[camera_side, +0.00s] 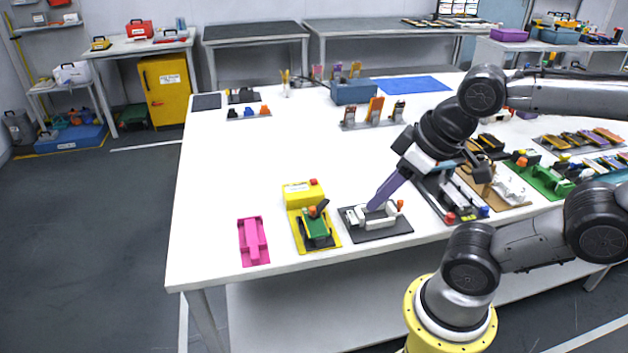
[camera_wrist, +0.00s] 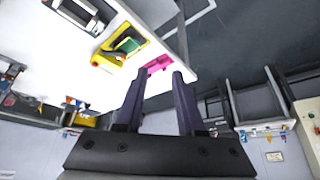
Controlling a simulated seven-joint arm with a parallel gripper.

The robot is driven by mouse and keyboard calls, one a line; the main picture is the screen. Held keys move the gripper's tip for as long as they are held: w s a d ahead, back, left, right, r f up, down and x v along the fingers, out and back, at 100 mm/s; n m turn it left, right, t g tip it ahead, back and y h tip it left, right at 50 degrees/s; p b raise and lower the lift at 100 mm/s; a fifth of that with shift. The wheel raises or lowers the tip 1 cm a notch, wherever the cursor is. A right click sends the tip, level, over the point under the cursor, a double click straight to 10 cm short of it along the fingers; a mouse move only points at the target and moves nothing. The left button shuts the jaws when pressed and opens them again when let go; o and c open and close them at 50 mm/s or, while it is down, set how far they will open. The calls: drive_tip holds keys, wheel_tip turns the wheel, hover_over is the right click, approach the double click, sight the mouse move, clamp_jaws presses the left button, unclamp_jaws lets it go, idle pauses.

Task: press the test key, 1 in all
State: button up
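A yellow box (camera_side: 297,195) with a small red button (camera_side: 314,182) stands at the back of a yellow plate (camera_side: 333,238). In front of it on the plate is a green block (camera_side: 316,229) with a black lever and an orange knob. I cannot tell for certain which part is the test key; the red button looks most like it. The yellow station also shows in the wrist view (camera_wrist: 108,61), left of my fingers. My gripper (camera_side: 375,208) has purple fingers, tilted, over the white fixture to the right of this station. In the wrist view (camera_wrist: 160,75) the fingers are apart and empty.
A white fixture on a dark plate (camera_side: 380,234) with an orange knob lies under my fingers; contact is unclear. A pink block (camera_side: 253,242) lies left of the yellow plate. Several coloured stations crowd the right. The table (camera_side: 235,160) is clear behind the pink block.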

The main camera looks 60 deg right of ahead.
clamp_jaws()
idle(1.4)
